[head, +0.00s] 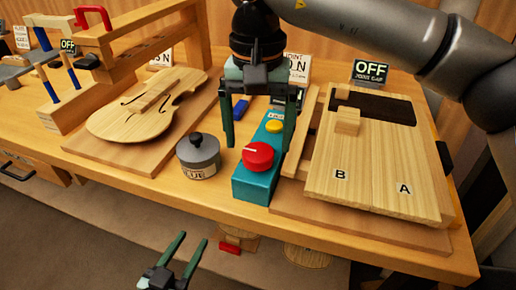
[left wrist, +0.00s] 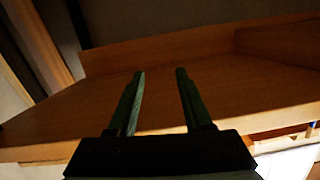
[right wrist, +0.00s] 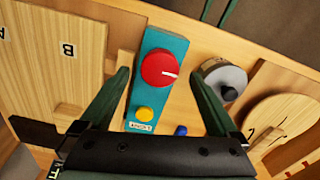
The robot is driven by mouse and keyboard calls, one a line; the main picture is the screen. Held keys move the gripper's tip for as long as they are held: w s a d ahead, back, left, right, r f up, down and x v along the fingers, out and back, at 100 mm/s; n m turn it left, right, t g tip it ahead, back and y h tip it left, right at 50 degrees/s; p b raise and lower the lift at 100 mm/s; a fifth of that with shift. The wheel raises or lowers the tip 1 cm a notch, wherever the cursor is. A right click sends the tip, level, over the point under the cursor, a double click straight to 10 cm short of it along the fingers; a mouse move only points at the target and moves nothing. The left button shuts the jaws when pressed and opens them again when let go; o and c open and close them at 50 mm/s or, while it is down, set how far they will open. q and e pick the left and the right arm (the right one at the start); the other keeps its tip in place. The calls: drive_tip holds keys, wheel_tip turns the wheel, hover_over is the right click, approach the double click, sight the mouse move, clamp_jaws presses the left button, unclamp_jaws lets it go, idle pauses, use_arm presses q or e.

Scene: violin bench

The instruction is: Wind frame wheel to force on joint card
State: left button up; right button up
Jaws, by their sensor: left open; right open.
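A teal box (head: 255,187) with a red knob (head: 258,156) and a yellow button (head: 274,126) stands at the bench's middle. My right gripper (head: 257,147) is open, pointing down above the box, its fingers on either side and apart from the knob. The right wrist view shows the red knob (right wrist: 161,69) between the open fingers. A white joint card (head: 297,66) stands behind this gripper, partly hidden; its full text is unreadable. A wooden frame (head: 140,28) stands at the back left; I cannot tell which part is its wheel. My left gripper (head: 193,240) is open and empty below the bench's front edge.
A violin plate (head: 145,108) lies on a board at left. A grey glue pot (head: 199,157) stands beside the teal box. Joined boards A and B (head: 372,172) lie at right. A sign (head: 370,71) reads OFF, JOINT GAP. My left gripper faces wood (left wrist: 230,95).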

sight(258, 157)
use_arm(q)
drive_tip(key=shift+w+d+r+m+t, duration=0.15)
drive_tip(key=shift+r+t, duration=0.3)
drive_tip(key=shift+r, duration=0.55)
drive_tip(key=shift+w+a+r+m+t, duration=0.15)
drive_tip(key=shift+r+t, duration=0.3)
drive_tip(key=shift+r, duration=0.5)
use_arm(e)
drive_tip(key=shift+f, duration=1.3)
use_arm(q)
drive_tip(key=shift+d, duration=0.1)
use_arm(e)
drive_tip(key=shift+c, duration=0.3)
drive_tip(key=c, duration=1.3)
use_arm(q)
drive_tip(key=shift+f, duration=0.1)
drive_tip(key=shift+f, duration=0.1)
